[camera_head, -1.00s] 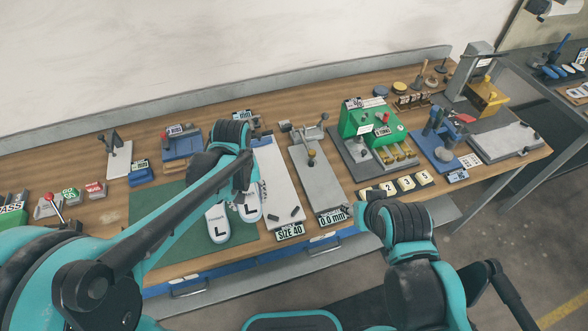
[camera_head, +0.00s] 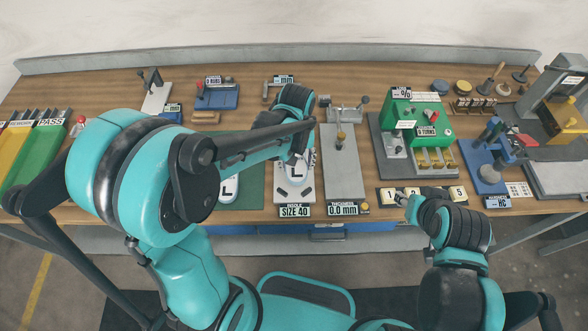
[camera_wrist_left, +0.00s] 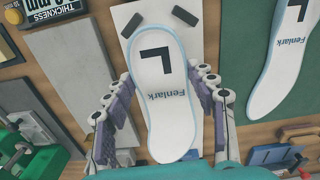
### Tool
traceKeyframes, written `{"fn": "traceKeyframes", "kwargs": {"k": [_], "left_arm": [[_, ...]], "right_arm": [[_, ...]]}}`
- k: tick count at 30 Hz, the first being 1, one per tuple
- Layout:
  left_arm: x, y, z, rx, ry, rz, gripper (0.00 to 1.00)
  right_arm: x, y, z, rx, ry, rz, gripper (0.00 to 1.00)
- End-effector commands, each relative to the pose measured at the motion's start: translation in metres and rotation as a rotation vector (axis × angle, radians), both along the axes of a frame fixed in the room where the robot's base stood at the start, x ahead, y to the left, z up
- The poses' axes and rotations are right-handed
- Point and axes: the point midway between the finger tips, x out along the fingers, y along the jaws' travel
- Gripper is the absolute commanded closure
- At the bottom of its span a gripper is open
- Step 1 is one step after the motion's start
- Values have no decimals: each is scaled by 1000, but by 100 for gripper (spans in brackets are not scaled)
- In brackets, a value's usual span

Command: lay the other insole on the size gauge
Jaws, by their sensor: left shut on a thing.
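My left gripper (camera_wrist_left: 164,78) is shut on a white insole (camera_wrist_left: 172,112) with a blue edge, marked L and Fenlark, its fingers along both sides. In the head view this insole (camera_head: 292,172) is over the pale size gauge (camera_head: 281,197), labelled SIZE 40; I cannot tell whether it touches. In the left wrist view the gauge (camera_wrist_left: 130,15) shows two dark blocks near the insole's end. Another L insole (camera_head: 229,184) lies on the green mat (camera_head: 255,190) to the left, partly hidden by my left arm. My right gripper (camera_head: 402,199) is near the table's front edge; its jaws are unclear.
A grey thickness gauge (camera_head: 341,180) reading 0.0 mm stands right of the size gauge. Beyond it are a green machine (camera_head: 400,110) and numbered blocks (camera_head: 422,194) at the front edge. Coloured bins (camera_head: 40,150) stand at the far left.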

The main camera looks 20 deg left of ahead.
Motion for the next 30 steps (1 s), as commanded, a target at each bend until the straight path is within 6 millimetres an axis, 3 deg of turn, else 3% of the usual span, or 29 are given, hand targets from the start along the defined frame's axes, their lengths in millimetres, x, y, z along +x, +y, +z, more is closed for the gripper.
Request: {"fn": "traceKeyframes", "kwargs": {"k": [8, 15, 26, 27, 29, 30], "left_arm": [[9, 12, -17, 0, 0, -1, 70], [9, 11, -50, 0, 0, -1, 70], [9, 11, -53, 0, 0, -1, 70], [9, 11, -52, 0, 0, -1, 36], [9, 11, -52, 0, 0, -1, 23], [9, 11, -51, 0, 0, -1, 23]], "right_arm": [[0, 0, -8, 0, 0, 0, 59], [0, 0, -22, 0, 0, 0, 59], [0, 0, -25, 0, 0, 0, 59], [0, 0, -24, 0, 0, 0, 59], [0, 0, -23, 0, 0, 0, 59], [0, 0, -23, 0, 0, 0, 59]]}}
